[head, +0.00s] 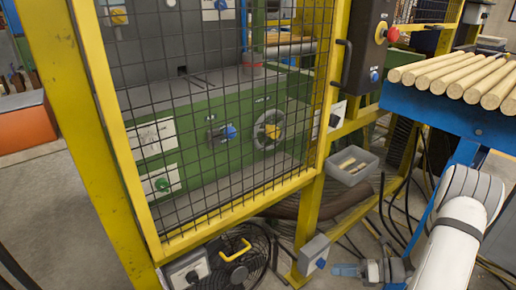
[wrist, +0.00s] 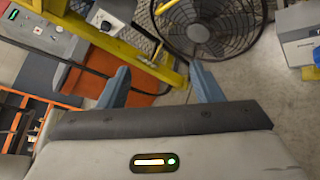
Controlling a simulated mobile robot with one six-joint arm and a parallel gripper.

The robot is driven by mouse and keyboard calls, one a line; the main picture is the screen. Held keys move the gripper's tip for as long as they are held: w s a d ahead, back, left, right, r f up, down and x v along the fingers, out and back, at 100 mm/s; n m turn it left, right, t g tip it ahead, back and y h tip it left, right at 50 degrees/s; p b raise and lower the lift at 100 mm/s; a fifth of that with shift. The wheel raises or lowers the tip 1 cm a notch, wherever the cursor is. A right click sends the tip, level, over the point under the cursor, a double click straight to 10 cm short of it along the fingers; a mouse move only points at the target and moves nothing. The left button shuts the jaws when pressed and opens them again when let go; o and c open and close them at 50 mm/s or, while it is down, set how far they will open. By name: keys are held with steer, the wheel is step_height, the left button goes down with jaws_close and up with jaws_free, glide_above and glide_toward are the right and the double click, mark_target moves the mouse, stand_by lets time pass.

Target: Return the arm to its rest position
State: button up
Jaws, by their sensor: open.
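My arm (head: 461,220) comes in at the lower right of the head view, white and bent. My gripper (head: 347,270) is at its end, low in front of the yellow frame. In the wrist view the two blue-grey fingers of my gripper (wrist: 160,86) stand wide apart. Nothing is between them. The floor, an orange panel and a black fan show beyond them.
A yellow mesh guard (head: 225,110) encloses a green machine. A black fan (head: 235,262) stands on the floor by its foot; it also shows in the wrist view (wrist: 210,25). Wooden rods (head: 460,75) lie on a blue stand at right. A grey bin (head: 351,165) holds pieces.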

steer(key=s+a+r+n+h+p, duration=0.3)
steer(key=r+n+p, duration=0.4)
steer(key=r, duration=0.9)
steer(key=s+a+r+n+h+p, duration=0.4)
steer(key=s+r+n+h+p, duration=0.2)
steer(key=r+n, duration=0.7)
steer(key=s+a+r+n+g+h+p, duration=0.1)
steer(key=s+a+r+n+h+p, duration=0.2)
steer(key=r, duration=1.7)
steer(key=s+n+h+p, duration=0.2)
steer(key=s+n+p, duration=0.2)
steer(key=n+p, duration=0.2)
steer(key=shift+a+r+n, duration=0.3)
steer(key=shift+r+n, duration=0.1)
steer(key=shift+n, duration=0.2)
